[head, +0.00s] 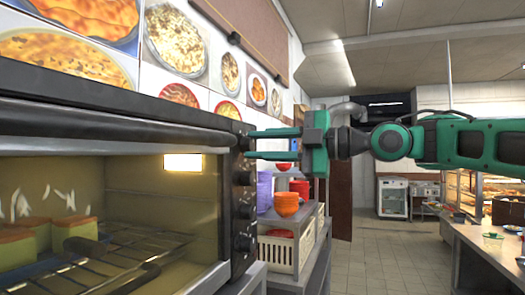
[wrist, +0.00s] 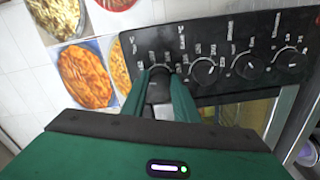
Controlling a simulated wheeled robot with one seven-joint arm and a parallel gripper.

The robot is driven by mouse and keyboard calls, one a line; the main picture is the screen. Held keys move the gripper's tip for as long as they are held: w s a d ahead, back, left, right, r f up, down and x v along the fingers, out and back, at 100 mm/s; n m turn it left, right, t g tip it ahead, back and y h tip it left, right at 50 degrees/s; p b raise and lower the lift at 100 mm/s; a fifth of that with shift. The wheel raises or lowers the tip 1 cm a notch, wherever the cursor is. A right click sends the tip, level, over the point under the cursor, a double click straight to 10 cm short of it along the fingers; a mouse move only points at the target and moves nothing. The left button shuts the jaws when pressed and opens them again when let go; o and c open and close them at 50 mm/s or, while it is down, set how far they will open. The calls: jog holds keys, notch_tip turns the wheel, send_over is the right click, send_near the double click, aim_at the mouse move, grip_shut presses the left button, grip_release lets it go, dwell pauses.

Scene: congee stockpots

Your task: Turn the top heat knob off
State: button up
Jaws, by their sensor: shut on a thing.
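The oven (head: 110,135) fills the left of the head view, with a column of dark knobs on its black control panel (wrist: 225,55). My gripper (head: 250,143) reaches in from the right, its two green fingers one above the other at the topmost knob (head: 243,143). In the wrist view the fingers (wrist: 160,72) are shut on this knob, one on each side, and partly hide it. The other knobs (wrist: 203,71) sit apart from the fingers. The panel's lettering is too small to read, and I cannot tell the held knob's setting.
Inside the lit oven, several bread-like pieces (head: 35,235) stand by a wire rack (head: 125,255). Right of the oven, a shelf holds orange bowls (head: 287,203) and a cream basket (head: 280,250). Food pictures (head: 178,40) cover the wall. The tiled floor (head: 375,255) is clear.

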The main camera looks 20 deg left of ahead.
jog(key=shift+w+d+n, duration=0.1)
jog(key=shift+w+n, duration=0.15)
jog(key=shift+n, duration=0.35)
jog(key=shift+f, duration=0.1)
jog(key=o, duration=0.9)
jog(key=shift+o, duration=0.8)
jog(key=shift+s, duration=0.1)
jog(key=d, duration=1)
jog(key=shift+s+d, duration=0.35)
